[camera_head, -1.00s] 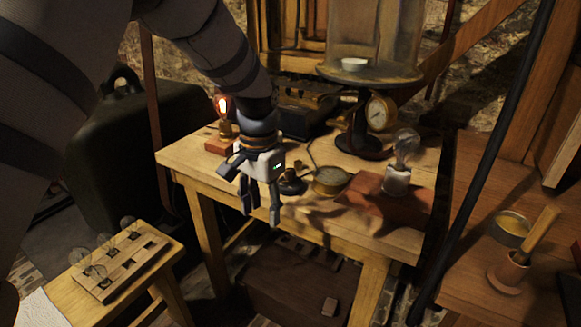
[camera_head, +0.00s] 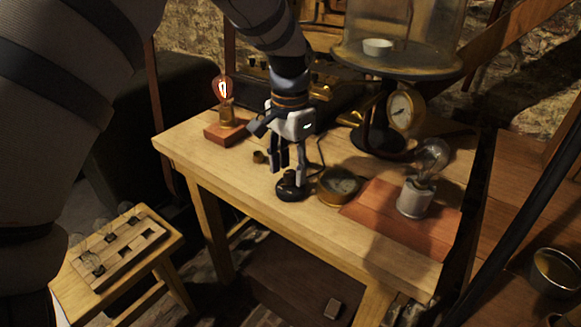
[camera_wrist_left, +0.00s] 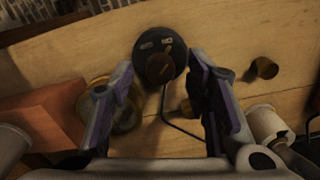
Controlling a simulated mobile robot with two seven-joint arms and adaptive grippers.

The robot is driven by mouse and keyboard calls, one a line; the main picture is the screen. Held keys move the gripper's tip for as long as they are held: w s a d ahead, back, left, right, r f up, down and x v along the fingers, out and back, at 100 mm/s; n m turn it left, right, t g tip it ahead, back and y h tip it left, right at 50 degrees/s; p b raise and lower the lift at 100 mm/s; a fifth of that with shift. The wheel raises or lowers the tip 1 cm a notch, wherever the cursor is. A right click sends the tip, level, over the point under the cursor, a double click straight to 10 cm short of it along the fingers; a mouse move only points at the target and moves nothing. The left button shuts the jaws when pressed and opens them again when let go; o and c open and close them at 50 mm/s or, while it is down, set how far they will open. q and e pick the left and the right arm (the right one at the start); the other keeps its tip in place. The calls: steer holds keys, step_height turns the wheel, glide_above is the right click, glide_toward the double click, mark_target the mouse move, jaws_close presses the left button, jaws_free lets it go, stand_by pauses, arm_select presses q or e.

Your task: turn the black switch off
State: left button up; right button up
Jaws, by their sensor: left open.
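The black switch (camera_head: 292,188) is a small round black base with a dark knob on top, standing on the wooden table near its front edge. In the left wrist view the switch (camera_wrist_left: 160,58) lies ahead, between and slightly beyond the fingertips. My left gripper (camera_head: 286,169) points down just above the switch. Its two fingers are spread and nothing is between them. It also shows in the left wrist view (camera_wrist_left: 160,78). I cannot tell whether a finger touches the switch. My right gripper is not in view.
A glowing bulb (camera_head: 223,90) stands on a small red block to the left. A round brass instrument (camera_head: 339,186) sits close right of the switch. A clear bulb (camera_head: 430,158) stands on a reddish board. A gauge (camera_head: 401,112) and glass-covered stand are behind. The table's front left is clear.

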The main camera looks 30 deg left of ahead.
arm_select(q)
steer(key=shift+f, duration=0.35)
steer(key=shift+c, duration=0.3)
jaws_close()
